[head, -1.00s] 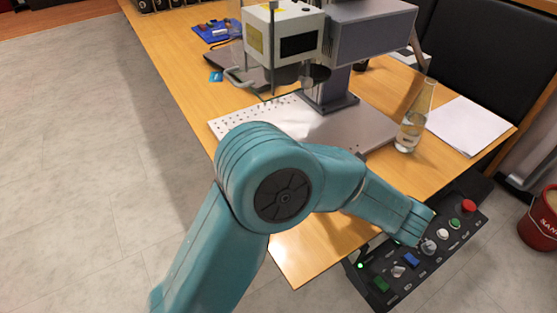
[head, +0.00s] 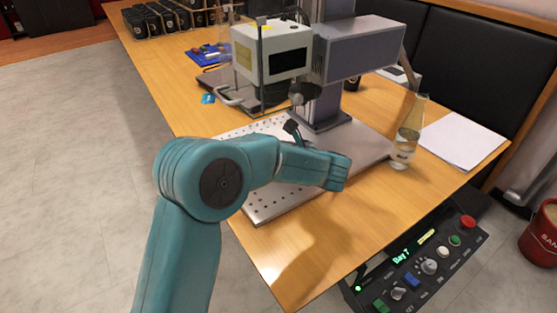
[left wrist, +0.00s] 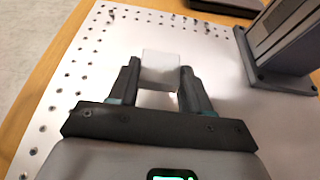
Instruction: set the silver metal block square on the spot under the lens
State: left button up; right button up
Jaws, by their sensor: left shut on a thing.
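The silver metal block (left wrist: 161,68) shows pale between the fingers of my left gripper (left wrist: 158,82) in the left wrist view. The gripper is shut on it, over the perforated metal plate (left wrist: 100,60). I cannot tell whether the block touches the plate. In the head view the block is hidden, and my left arm crosses the front of the plate (head: 365,148). The laser marker's white head (head: 271,55) overhangs the plate's far part. The spot under the lens cannot be made out. My right gripper is not in view.
The marker's grey column (head: 325,105) rises from the plate and shows at upper right in the left wrist view (left wrist: 275,50). A glass bottle (head: 407,135) stands right of the plate, beside white paper (head: 462,140). A control box (head: 420,265) sits at the table's front edge.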

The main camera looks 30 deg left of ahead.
pick_arm(q)
notch_tip(320, 180, down, 3)
jog(key=shift+r+b, duration=0.1)
jog(key=shift+b, duration=0.2)
jog(key=o, duration=1.2)
jog(key=shift+f, duration=0.2)
jog(key=shift+d+r, duration=0.15)
jog(key=shift+r, duration=0.15)
jog(key=p+v, duration=0.2)
jog(key=v, duration=0.9)
jog(key=shift+s+d+r, duration=0.15)
jog(key=shift+d+r, duration=0.05)
jog(key=shift+d, duration=0.1)
